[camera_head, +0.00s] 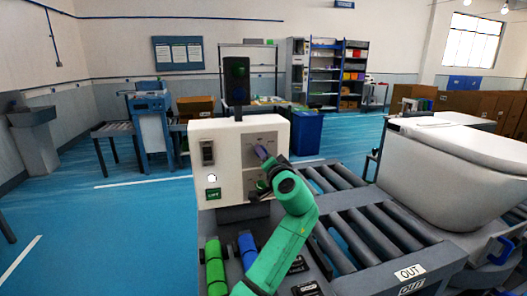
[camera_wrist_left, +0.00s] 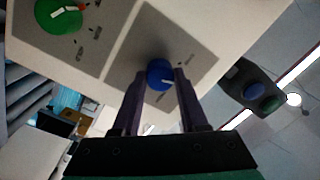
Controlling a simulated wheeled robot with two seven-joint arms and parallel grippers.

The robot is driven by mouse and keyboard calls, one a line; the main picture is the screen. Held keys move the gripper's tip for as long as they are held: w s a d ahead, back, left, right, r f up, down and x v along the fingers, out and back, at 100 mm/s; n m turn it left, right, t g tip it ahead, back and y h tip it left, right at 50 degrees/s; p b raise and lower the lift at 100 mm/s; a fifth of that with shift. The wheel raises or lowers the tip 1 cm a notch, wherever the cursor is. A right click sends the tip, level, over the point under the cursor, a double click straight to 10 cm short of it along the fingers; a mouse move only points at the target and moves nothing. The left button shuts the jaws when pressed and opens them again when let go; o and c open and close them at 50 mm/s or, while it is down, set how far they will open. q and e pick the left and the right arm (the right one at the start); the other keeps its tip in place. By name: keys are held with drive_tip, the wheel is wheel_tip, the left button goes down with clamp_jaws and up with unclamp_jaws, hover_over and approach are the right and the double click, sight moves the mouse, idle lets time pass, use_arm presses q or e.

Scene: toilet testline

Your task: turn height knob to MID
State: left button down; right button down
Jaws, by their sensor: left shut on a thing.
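A white control box (camera_head: 228,150) stands at the middle of the head view. My left gripper (camera_head: 262,152) reaches its front face from the lower right. In the left wrist view a round blue knob (camera_wrist_left: 158,74) with a white pointer line sits on a grey panel. My left gripper (camera_wrist_left: 160,76) is shut on this knob, one dark finger on each side. The pointer lies toward the right finger. The small labels around the knob are too blurred to read. In the head view the gripper hides the blue knob. My right gripper is not in view.
A green knob (camera_wrist_left: 58,16) with a white pointer is on the same box. A roller conveyor (camera_head: 365,220) and a white toilet (camera_head: 455,165) are on the right.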

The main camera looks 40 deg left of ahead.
use_arm(q)
drive_tip(key=shift+m+p, duration=1)
drive_tip(key=shift+m, duration=0.9)
drive_tip(key=shift+c, duration=2.2)
unclamp_jaws()
drive_tip(key=shift+d, duration=0.1)
drive_tip(key=b+v, duration=0.3)
drive_tip(key=v, duration=1.1)
drive_tip(key=shift+s+d+f, duration=0.15)
drive_tip(key=shift+f, duration=0.05)
